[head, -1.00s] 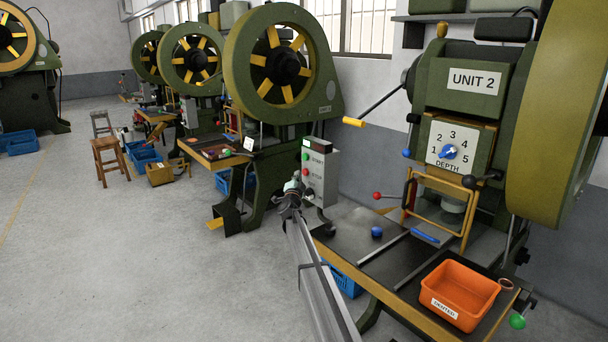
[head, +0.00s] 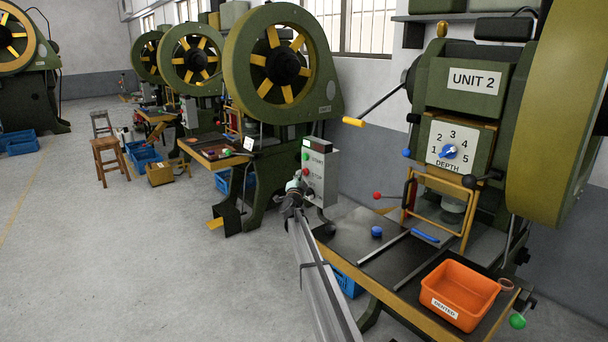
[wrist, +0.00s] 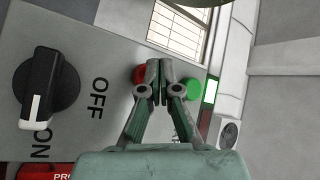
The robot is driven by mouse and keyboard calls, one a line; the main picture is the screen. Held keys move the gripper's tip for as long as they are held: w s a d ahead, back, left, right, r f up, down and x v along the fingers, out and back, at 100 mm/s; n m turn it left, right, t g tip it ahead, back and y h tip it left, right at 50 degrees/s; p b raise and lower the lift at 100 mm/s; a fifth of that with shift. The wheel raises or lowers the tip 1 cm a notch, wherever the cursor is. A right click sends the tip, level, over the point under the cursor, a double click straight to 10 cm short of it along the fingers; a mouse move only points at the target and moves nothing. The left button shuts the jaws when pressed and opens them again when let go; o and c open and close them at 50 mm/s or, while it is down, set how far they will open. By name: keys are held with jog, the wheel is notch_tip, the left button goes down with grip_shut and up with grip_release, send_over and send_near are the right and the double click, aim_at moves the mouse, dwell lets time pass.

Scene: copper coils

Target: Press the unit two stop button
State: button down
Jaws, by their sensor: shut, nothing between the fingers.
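A grey control box (head: 322,172) stands left of the press marked UNIT 2 (head: 474,80). On its face are a green button (head: 305,157) by START and a red button (head: 305,172) by STOP. My gripper (head: 297,183) is beside the box's left side, just below the red button in the picture. In the wrist view my gripper (wrist: 159,65) is shut and empty. Its left finger partly covers the red button (wrist: 140,75); the green button (wrist: 194,89) shows to the right of the fingers. Contact with the red button cannot be told.
In the wrist view a black ON/OFF knob (wrist: 47,88) sits to the left, with a red part (wrist: 48,171) below it. An orange bin (head: 461,291) and a blue knob-like piece (head: 377,232) are on the press table. A crank with a yellow handle (head: 354,122) projects near the box.

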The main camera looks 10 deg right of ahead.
jog(key=shift+w+d, duration=0.25)
jog(key=shift+d, duration=0.2)
dwell(1.1)
jog(key=shift+s+a+p, duration=0.35)
jog(key=shift+s+a, duration=0.1)
jog(key=shift+a, duration=0.35)
jog(key=s+a+p, duration=0.1)
jog(key=a, duration=0.1)
jog(key=s+a+p, duration=0.1)
jog(key=a, duration=0.1)
jog(key=shift+s+a, duration=0.2)
dwell(0.4)
dwell(0.5)
